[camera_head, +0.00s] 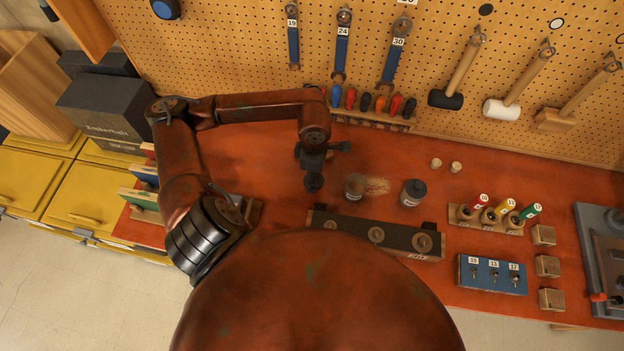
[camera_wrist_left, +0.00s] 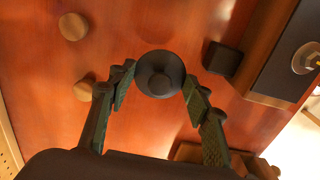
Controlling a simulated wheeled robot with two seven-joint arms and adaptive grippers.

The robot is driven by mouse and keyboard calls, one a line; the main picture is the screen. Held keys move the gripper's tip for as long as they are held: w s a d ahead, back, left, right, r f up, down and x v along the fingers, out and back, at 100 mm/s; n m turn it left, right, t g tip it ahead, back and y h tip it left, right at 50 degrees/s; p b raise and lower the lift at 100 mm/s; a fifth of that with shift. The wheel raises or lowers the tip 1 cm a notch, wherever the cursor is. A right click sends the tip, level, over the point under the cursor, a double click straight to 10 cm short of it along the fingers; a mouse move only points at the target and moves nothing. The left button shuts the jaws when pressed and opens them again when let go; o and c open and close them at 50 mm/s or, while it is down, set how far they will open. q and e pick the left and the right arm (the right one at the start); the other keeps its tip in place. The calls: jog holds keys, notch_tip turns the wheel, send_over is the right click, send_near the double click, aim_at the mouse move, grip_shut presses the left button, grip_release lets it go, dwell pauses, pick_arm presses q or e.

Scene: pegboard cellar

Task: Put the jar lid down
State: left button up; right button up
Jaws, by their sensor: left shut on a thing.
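My left gripper (camera_head: 313,170) points down over the red-brown bench. It is shut on the dark round jar lid (camera_head: 313,183), which shows under the fingers. In the left wrist view the lid (camera_wrist_left: 160,74) has a small raised knob and sits between the fingertips of the left gripper (camera_wrist_left: 158,85). I cannot tell whether the lid touches the bench. A small jar (camera_head: 355,187) with brownish contents stands to the right of the gripper. My right gripper is out of view.
A long dark block with round knobs (camera_head: 377,236) lies in front. A rack of screwdrivers (camera_head: 372,118) stands at the back. Bench (camera_head: 262,160) left of the gripper is clear.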

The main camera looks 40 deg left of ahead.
pick_arm(q)
jog(key=shift+a+f, duration=0.25)
jog(key=shift+f, duration=0.05)
notch_tip(320, 180, down, 3)
jog(key=shift+a+f+p, duration=0.1)
jog(key=shift+a+p, duration=0.05)
jog(key=shift+p, duration=0.3)
jog(key=shift+f, duration=0.15)
jog(key=o, duration=1.1)
